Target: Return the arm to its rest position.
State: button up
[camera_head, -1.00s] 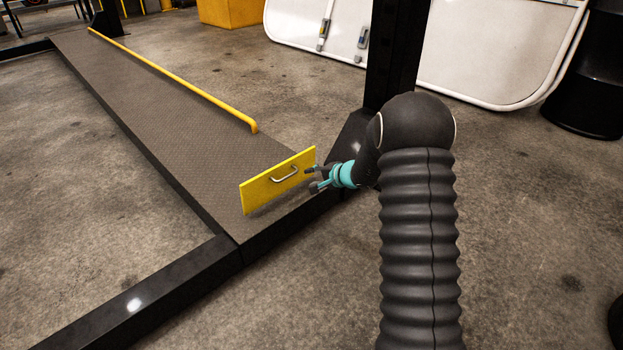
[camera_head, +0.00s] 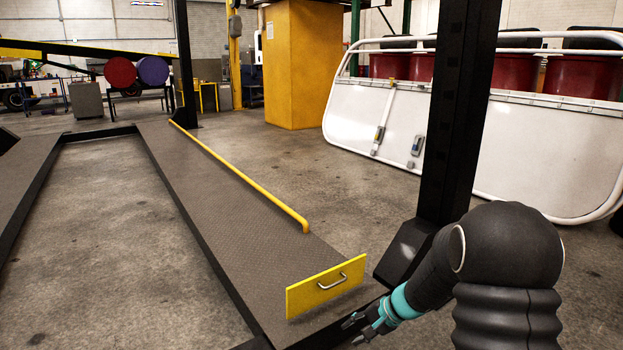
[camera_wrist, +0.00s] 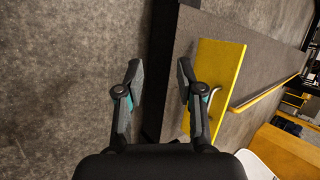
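My gripper (camera_head: 366,328) is at the end of my dark arm, low and right of centre in the head view. It sits just in front of a yellow plate (camera_head: 313,292) with a metal handle (camera_head: 333,281), apart from it. The plate stands upright on the near end of the grey ramp (camera_head: 224,235). In the wrist view the two fingers of my gripper (camera_wrist: 159,75) are spread with nothing between them. The yellow plate (camera_wrist: 222,70) is to the right of the fingers there.
A black post (camera_head: 455,110) rises close beside my arm. A yellow rail (camera_head: 240,178) runs along the ramp's right edge. A large white panel (camera_head: 475,135) stands at the back right, and a yellow cabinet (camera_head: 292,65) behind. Concrete floor (camera_head: 130,240) lies open between the ramps.

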jog(key=s+d+r+n+t+h+p, duration=0.2)
jog(key=s+d+r+n+h+p, duration=0.2)
jog(key=s+r, duration=2.6)
jog(key=r+n+h+p, duration=0.1)
jog(key=n+h+p, duration=0.2)
jog(key=n+p, duration=0.1)
jog(key=shift+s+d+p, duration=0.2)
jog(key=shift+s+p, duration=0.1)
jog(key=shift+p, duration=0.4)
jog(key=shift+a, duration=0.1)
